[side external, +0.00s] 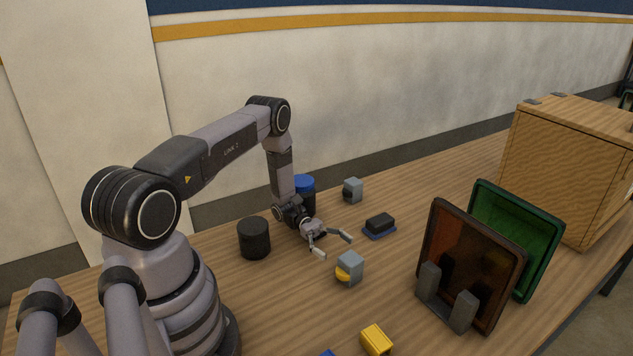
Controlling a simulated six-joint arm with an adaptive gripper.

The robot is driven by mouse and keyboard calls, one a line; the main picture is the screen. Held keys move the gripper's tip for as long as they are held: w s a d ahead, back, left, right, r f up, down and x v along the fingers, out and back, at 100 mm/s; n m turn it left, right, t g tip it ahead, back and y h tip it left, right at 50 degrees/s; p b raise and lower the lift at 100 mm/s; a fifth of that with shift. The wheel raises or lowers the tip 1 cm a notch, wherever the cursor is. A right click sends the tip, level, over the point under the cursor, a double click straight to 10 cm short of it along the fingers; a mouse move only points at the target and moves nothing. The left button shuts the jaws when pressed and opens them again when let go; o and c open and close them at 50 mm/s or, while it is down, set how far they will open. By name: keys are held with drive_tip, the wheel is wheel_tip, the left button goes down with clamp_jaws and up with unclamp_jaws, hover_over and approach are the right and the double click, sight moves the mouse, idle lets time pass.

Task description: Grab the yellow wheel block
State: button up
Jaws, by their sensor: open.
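A grey block with a yellow rounded wheel (343,273) on its left side sits on the wooden table, near the middle of the side external view. My gripper (333,246) is open and empty, with its two fingers spread. It is above and slightly left of this block in the picture, apart from it. How high the fingertips are over the table is hard to tell.
A separate yellow block (376,340) lies at the front. A black cylinder (254,238), a blue-topped cylinder (306,183), another grey block (353,189) and a dark block on a blue base (379,225) surround my gripper. Racked panels (469,262) and a wooden cabinet (560,165) stand right.

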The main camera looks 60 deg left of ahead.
sight(358, 266)
drive_tip(key=shift+d+f, duration=0.3)
drive_tip(key=shift+f, duration=0.05)
drive_tip(key=d, duration=0.4)
drive_tip(key=w+d, duration=0.1)
drive_tip(key=d, duration=0.2)
drive_tip(key=shift+w, duration=0.1)
drive_tip(key=c, duration=1.2)
